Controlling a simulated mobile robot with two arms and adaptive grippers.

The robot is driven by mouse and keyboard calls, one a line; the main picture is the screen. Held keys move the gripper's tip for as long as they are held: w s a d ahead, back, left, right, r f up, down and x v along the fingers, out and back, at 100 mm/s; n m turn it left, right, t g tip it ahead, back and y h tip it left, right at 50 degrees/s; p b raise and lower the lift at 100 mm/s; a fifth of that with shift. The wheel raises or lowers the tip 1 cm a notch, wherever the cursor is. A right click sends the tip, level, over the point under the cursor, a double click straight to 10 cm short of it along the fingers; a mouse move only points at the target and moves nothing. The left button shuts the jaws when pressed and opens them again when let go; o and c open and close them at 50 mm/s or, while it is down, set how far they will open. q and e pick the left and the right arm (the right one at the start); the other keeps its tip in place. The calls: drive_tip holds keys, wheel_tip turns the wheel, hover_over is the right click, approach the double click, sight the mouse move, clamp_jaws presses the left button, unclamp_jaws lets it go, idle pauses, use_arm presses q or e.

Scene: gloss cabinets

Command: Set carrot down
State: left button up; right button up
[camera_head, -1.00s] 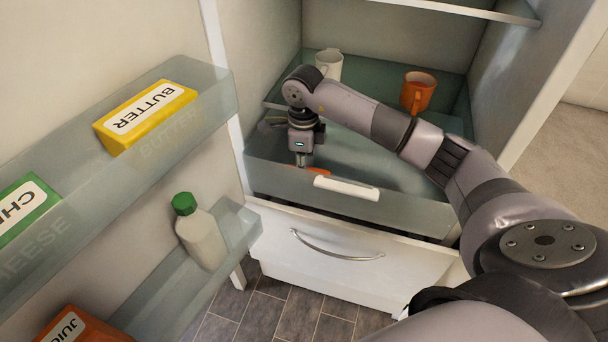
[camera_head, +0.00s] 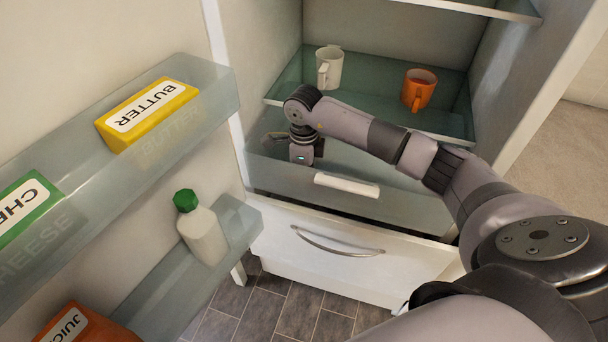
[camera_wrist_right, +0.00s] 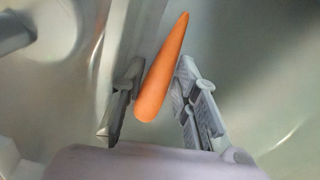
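The orange carrot (camera_wrist_right: 163,75) shows in the right wrist view, lying lengthwise between the two fingers of my right gripper (camera_wrist_right: 162,75). The fingers are close along both of its sides, and I read them as shut on it. In the head view my right gripper (camera_head: 303,155) points down into the greenish see-through fridge drawer (camera_head: 400,205), near its left end. The fingertips and carrot are hidden there behind the drawer front. Whether the carrot touches the drawer floor cannot be told. My left gripper is not in view.
A white mug (camera_head: 329,70) and an orange mug (camera_head: 419,90) stand on the glass shelf (camera_head: 370,107) behind. The door racks at left hold butter (camera_head: 150,110), cheese (camera_head: 25,205), a green-capped bottle (camera_head: 203,235) and juice (camera_head: 85,325). A white lower drawer (camera_head: 350,270) is below.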

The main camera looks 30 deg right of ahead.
drive_tip(key=shift+o, duration=1)
drive_tip(key=shift+r, duration=0.3)
wheel_tip(320, 180, up, 12)
drive_tip(key=b, duration=0.1)
drive_tip(key=shift+f, duration=0.15)
